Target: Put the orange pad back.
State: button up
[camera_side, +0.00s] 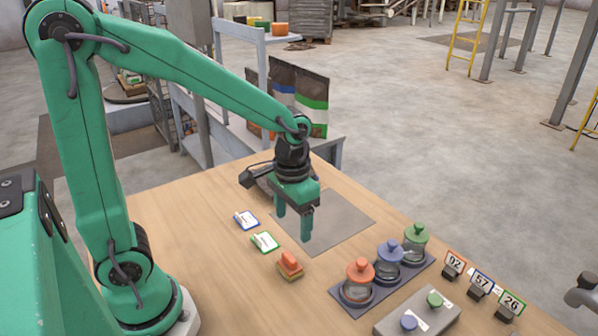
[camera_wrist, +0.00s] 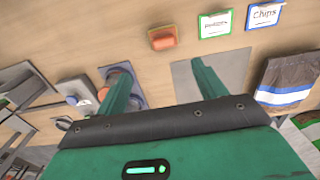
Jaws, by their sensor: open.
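A small orange block (camera_side: 290,263), which I take for the orange pad, lies on the wooden table in line with two label cards. It looks stacked or two-toned; I cannot tell whether something is under it. It also shows in the wrist view (camera_wrist: 162,38), top middle. The green-edged card (camera_side: 265,241) and the blue-edged card (camera_side: 246,219) lie behind it. My gripper (camera_side: 293,226) is open and empty above the table, near the left edge of the grey mat (camera_side: 338,216). The orange block is apart from its fingers, nearer the camera in the side view.
Jars with orange, blue and green lids stand on a dark tray (camera_side: 343,299) to the right. A grey box (camera_side: 392,325) with green and blue knobs is in front. Numbered tags (camera_side: 482,281) stand at far right. Several bags (camera_side: 311,100) stand behind. The table's left side is bare.

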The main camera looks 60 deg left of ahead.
jog(key=s+a+r+t, duration=0.3)
jog(key=s+r+t, duration=0.2)
jog(key=s+r, duration=0.3)
jog(key=shift+s+r+t, duration=0.3)
jog(key=shift+r, duration=1.15)
